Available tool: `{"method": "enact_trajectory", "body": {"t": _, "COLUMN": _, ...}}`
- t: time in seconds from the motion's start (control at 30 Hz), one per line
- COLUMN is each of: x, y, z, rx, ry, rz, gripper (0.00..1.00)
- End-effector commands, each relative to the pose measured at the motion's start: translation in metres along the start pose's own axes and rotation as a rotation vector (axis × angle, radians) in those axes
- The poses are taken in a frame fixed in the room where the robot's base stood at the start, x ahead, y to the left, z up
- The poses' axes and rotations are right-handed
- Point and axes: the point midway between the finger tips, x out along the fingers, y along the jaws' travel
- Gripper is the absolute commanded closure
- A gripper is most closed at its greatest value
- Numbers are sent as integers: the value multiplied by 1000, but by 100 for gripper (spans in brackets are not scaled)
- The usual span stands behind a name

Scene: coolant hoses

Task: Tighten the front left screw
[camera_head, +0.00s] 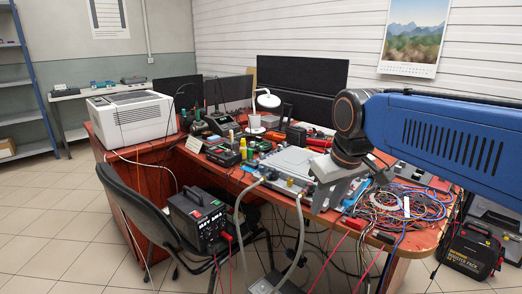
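A flat silver-grey unit (290,158) lies on the red-brown desk (425,238), near its front edge. Small brass-coloured fittings (290,182) show on its front side. A pale grey hose (300,232) hangs from the unit toward the floor, and a second hose (240,205) bends down on its left. Screws are too small to make out, so I cannot pick out the front left one. My gripper (322,194) is at the right end of the unit, pointing down, and hides part of it. I cannot tell whether it touches the unit or is open or shut.
Tangled coloured cables (402,205) cover the desk right of my gripper. Several small tools and devices stand behind the unit, before dark monitors (303,73). A white printer (130,117) is at the left. A black chair (140,210) and a black power supply (197,215) stand in front.

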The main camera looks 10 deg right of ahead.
Motion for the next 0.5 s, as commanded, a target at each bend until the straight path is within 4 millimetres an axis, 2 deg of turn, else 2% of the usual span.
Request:
{"method": "enact_trajectory", "body": {"t": 0.03, "x": -7, "y": 2, "z": -20, "rx": -22, "ry": -11, "rz": -3, "gripper": 66}}
{"method": "enact_trajectory", "body": {"t": 0.1, "x": -17, "y": 5, "z": -45, "rx": -55, "ry": -25, "rz": -7, "gripper": 66}}
{"method": "enact_trajectory", "body": {"t": 0.3, "x": -38, "y": 12, "z": -113, "rx": -150, "ry": -68, "rz": -21, "gripper": 66}}
{"method": "enact_trajectory", "body": {"t": 0.5, "x": -51, "y": 17, "z": -179, "rx": -243, "ry": -108, "rz": -38, "gripper": 66}}
